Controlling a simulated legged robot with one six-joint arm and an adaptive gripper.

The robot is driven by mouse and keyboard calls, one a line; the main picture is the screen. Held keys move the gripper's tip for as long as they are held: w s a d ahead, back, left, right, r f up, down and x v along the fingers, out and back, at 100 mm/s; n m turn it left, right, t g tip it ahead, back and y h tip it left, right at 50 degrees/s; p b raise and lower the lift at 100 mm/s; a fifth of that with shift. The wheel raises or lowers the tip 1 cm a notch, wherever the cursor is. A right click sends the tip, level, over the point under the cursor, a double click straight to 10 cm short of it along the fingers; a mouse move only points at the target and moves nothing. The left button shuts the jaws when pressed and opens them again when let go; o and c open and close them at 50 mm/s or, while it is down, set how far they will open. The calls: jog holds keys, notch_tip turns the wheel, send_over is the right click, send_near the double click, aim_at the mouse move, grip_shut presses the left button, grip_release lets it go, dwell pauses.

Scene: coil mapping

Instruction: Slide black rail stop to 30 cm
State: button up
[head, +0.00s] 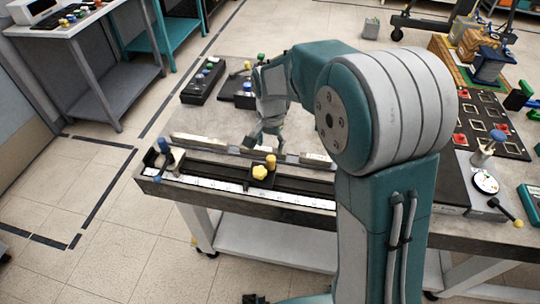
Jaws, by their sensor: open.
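The black rail stop (261,180) sits on the dark rail (215,171) along the table's front edge. It carries a yellow star knob (262,172) and a taller orange-yellow knob behind it. A white ruler strip (213,185) runs along the front of the rail; its numbers are too small to read. My gripper (266,146) points down behind the stop, over the pale blocks. Its fingers are spread and look empty, apart from the stop. My arm hides the right part of the rail.
A block with a blue-knobbed lever (168,153) stands at the rail's left end. Pale blocks (199,142) lie in a row behind the rail. Black control boxes (202,84) stand at the table's back left. A gauge (486,182) and a grid tray (493,125) are at right.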

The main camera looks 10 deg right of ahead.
notch_tip(320, 180, up, 5)
jog(key=shift+f, duration=0.15)
dwell(0.4)
jog(key=s+d+r+n+t, duration=0.3)
jog(key=s+d+r, duration=0.3)
jog(key=s+r, duration=0.4)
jog(key=s+d+n+t, duration=0.1)
jog(key=s, duration=0.6)
jog(key=s+d+n+t, duration=0.1)
jog(key=s+d+n, duration=0.1)
jog(key=s, duration=0.5)
jog(key=shift+d+f+n+t, duration=0.25)
jog(key=shift+f+n+t, duration=0.05)
jog(key=shift+f, duration=0.05)
